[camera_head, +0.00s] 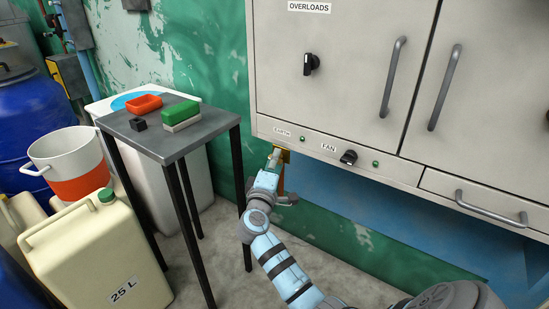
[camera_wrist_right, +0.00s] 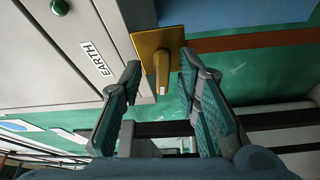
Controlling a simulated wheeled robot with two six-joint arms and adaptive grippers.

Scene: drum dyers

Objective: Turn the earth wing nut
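The earth wing nut (camera_wrist_right: 161,72) is brass and stands on a square brass plate (camera_wrist_right: 158,38) beside the EARTH label (camera_wrist_right: 95,55) in the right wrist view. In the head view the plate (camera_head: 283,153) shows small at the cabinet's lower edge, partly hidden by my gripper. My right gripper (camera_wrist_right: 163,82) is open, with one finger on each side of the wing nut. Gaps show between the fingers and the nut; I cannot tell whether either touches. The right gripper also shows in the head view (camera_head: 275,160). My left gripper is not in view.
The grey cabinet (camera_head: 340,100) has a FAN knob (camera_head: 349,157), an overloads knob (camera_head: 311,64) and long handles. A small table (camera_head: 190,140) with a red tray (camera_head: 144,103) and a green block (camera_head: 181,111) stands left of my arm. A jerrycan (camera_head: 95,260) stands on the floor.

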